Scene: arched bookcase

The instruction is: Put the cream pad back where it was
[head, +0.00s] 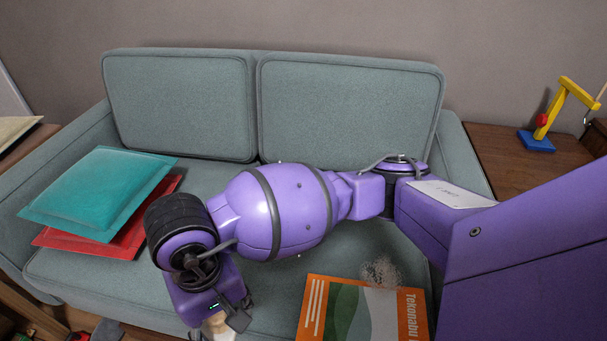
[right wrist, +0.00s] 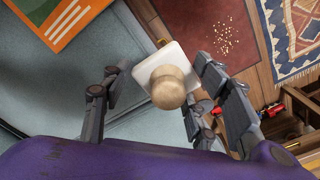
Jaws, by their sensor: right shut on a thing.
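A cream pad-like thing (head: 16,129) lies on the wooden surface at the far left of the head view, cut off by the edge. My right gripper (right wrist: 163,103) is shut on a white square piece with a round beige knob (right wrist: 168,86), held above the sofa's front edge. A small beige part of it shows at the bottom of the head view (head: 217,325). I cannot tell if the held piece is the task's cream pad. My left gripper is not in view.
The grey-green sofa (head: 180,107) bears a teal cushion (head: 100,190) on a red one (head: 150,209) at left. An orange book (head: 316,309) with a fuzzy grey lump (head: 381,273) lies on the right seat. A yellow-and-blue toy (head: 538,140) stands on the right table.

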